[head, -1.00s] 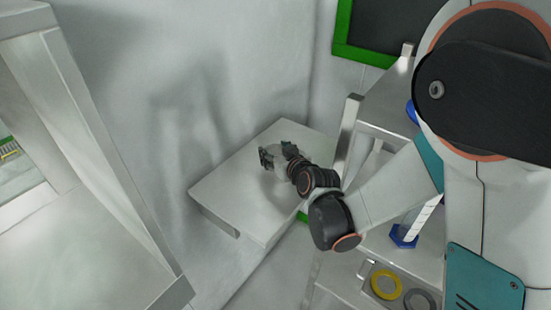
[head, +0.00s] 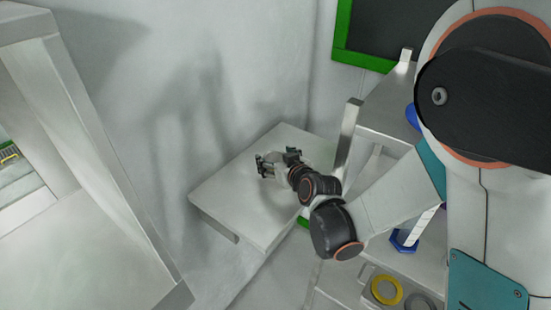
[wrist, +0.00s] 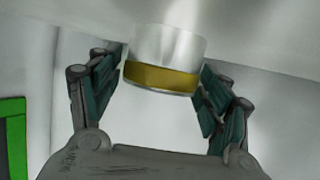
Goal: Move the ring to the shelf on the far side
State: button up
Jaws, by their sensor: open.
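A yellow ring (head: 373,289) and a grey ring (head: 414,301) lie side by side on a low surface at the lower right of the head view. My gripper (head: 277,160) is over the pale wall-side shelf (head: 228,192) in the head view, well away from both rings. In the wrist view my gripper (wrist: 160,85) is open. A silvery cylindrical piece with a yellow band (wrist: 162,77) shows between its fingers. I cannot tell whether the fingers touch it. My gripper largely hides that spot in the head view.
A metal rack (head: 382,113) with an upright post stands right of the shelf. A blue-footed clear cylinder (head: 404,240) stands lower on it, partly behind my arm. A green-framed dark panel (head: 385,30) is on the wall. A pale bench (head: 90,260) fills the left.

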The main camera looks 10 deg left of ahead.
jog(key=p+v, duration=0.2)
jog(key=v, duration=0.9)
jog(key=shift+s+d+p, duration=0.2)
jog(key=shift+d+p, duration=0.05)
jog(key=shift+p, duration=0.1)
jog(key=shift+r, duration=0.1)
